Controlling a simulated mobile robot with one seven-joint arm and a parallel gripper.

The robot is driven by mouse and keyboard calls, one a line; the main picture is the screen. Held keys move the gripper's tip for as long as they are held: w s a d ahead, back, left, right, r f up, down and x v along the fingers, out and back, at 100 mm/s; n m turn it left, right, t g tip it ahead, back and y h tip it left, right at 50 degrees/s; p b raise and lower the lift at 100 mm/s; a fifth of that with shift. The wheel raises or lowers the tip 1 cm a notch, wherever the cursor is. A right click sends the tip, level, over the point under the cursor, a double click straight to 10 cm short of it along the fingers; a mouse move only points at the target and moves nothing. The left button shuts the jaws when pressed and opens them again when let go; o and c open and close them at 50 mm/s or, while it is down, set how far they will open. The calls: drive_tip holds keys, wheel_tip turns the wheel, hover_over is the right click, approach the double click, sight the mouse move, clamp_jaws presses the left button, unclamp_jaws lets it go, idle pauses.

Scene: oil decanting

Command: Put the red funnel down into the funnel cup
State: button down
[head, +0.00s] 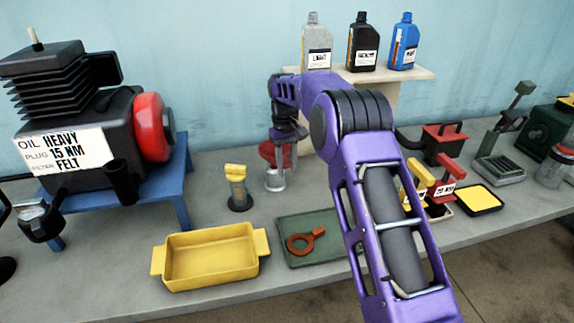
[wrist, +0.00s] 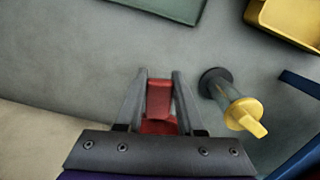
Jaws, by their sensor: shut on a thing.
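My gripper (wrist: 161,80) is shut on the red funnel (wrist: 158,98); its two dark fingers press the funnel from either side. In the head view the red funnel (head: 267,152) shows below my gripper (head: 285,136), partly covered by the fingers. A small clear and grey cup (head: 274,181), which looks like the funnel cup, stands on the bench directly below the funnel. From here I cannot tell whether the funnel's spout is inside the cup or just above it. The cup does not show in the wrist view.
A yellow-topped piece on a black base (head: 238,188) stands close to the left. Several bottles stand on a raised shelf (head: 415,74) behind.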

drive_tip(key=shift+f+b, duration=0.3)
drive_tip(key=shift+f, duration=0.5)
drive_tip(key=shift+c, duration=2.2)
unclamp_jaws()
wheel_tip(320, 180, up, 17)
drive_tip(key=w+p, duration=0.1)
drive_tip(key=p, duration=0.1)
drive_tip(key=shift+a+r, duration=0.2)
drive_tip(key=shift+a, duration=0.1)
drive_tip(key=shift+w, duration=0.1)
